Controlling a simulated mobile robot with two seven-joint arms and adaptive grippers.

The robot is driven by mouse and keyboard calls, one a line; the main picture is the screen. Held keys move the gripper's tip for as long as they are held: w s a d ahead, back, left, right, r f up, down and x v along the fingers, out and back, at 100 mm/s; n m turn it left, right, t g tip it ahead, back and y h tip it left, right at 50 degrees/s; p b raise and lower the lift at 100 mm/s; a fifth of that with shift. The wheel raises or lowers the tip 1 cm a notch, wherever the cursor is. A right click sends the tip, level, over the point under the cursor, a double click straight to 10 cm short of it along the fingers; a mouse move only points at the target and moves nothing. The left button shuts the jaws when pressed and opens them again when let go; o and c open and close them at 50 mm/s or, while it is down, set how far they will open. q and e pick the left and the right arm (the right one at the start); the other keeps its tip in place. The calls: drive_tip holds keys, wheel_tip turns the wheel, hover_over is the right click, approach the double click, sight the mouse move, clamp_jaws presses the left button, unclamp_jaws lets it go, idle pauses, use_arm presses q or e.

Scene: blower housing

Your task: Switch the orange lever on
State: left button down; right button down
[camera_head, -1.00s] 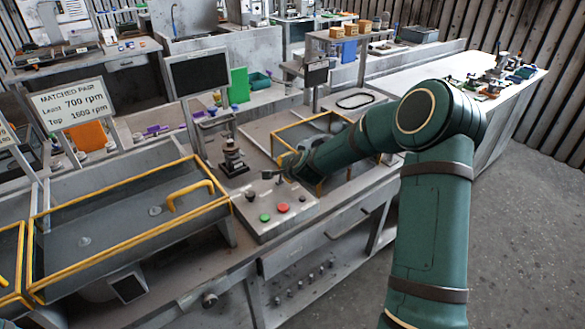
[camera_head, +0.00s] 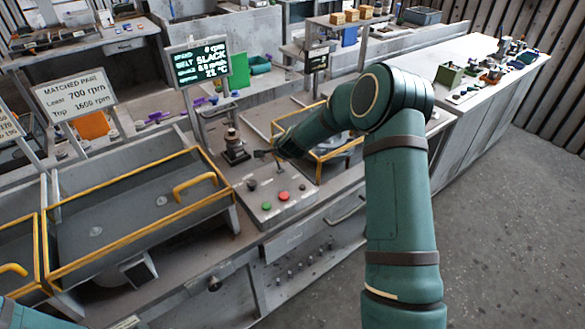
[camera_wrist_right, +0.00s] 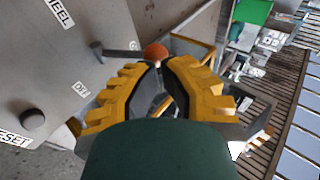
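The orange lever shows in the right wrist view as a grey rod with an orange ball end (camera_wrist_right: 155,52), lying across the grey control panel (camera_wrist_right: 50,75). An ON label (camera_wrist_right: 81,90) is on the panel near it. My right gripper (camera_wrist_right: 158,68) has its yellow fingertips close to the ball, one on each side of its near edge; I cannot tell whether they touch it. The tips look close together. In the head view my right gripper (camera_head: 262,154) is above the back of the panel (camera_head: 258,212); the orange ball is not distinct there. My left gripper is out of view.
The panel has a green button (camera_head: 267,206), a red button (camera_head: 284,196) and dark knobs. A lit screen (camera_head: 200,63) reads 0 rpm and belt SLACK. A dark fixture (camera_head: 234,148) stands just left of my right gripper. Yellow-railed trays (camera_head: 125,200) flank the panel.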

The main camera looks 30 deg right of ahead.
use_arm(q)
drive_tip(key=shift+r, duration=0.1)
use_arm(e)
drive_tip(key=shift+s+r, duration=0.1)
drive_tip(key=shift+r+p, duration=0.6)
drive_tip(key=shift+r, duration=0.15)
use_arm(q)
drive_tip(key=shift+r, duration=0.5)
